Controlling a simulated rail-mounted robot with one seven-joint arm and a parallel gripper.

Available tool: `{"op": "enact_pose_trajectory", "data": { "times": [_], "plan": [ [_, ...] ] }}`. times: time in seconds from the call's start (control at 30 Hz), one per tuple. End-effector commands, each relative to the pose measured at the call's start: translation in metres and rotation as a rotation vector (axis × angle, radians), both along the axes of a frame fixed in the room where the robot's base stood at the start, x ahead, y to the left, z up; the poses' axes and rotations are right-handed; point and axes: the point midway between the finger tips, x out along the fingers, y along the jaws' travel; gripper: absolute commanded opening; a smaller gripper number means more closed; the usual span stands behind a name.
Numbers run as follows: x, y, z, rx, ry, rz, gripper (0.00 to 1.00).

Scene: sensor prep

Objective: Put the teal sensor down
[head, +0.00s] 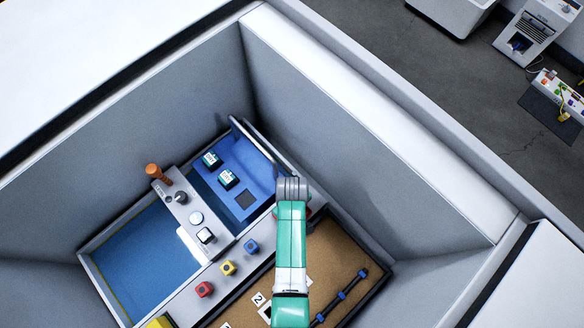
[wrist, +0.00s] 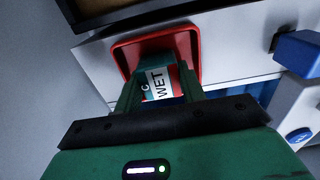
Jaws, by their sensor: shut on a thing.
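In the head view, my arm hides the gripper and the held sensor; only a bit of red (head: 311,212) shows beside the arm.
Two other teal-and-white devices (head: 227,179) stand in a blue tray (head: 258,165). Red, yellow and blue blocks (head: 228,268) line a grey strip. A brown board (head: 335,245) lies at lower right. High grey walls (head: 350,130) enclose the area.

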Motion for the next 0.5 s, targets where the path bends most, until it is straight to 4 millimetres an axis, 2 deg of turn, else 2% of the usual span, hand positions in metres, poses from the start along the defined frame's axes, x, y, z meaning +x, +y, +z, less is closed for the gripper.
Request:
{"op": "enact_pose_trajectory", "data": {
  "times": [0.03,0.07,0.17,0.4,0.5],
  "plan": [
    [0.0,0.0,-0.003,0.0,0.0,0.0,0.14],
    [0.0,0.0,-0.002,0.0,0.0,0.0,0.44],
    [0.0,0.0,-0.002,0.0,0.0,0.0,0.61],
    [0.0,0.0,-0.001,0.0,0.0,0.0,0.61],
    [0.0,0.0,0.008,-0.001,-0.001,0.0,0.61]
  ]
}}
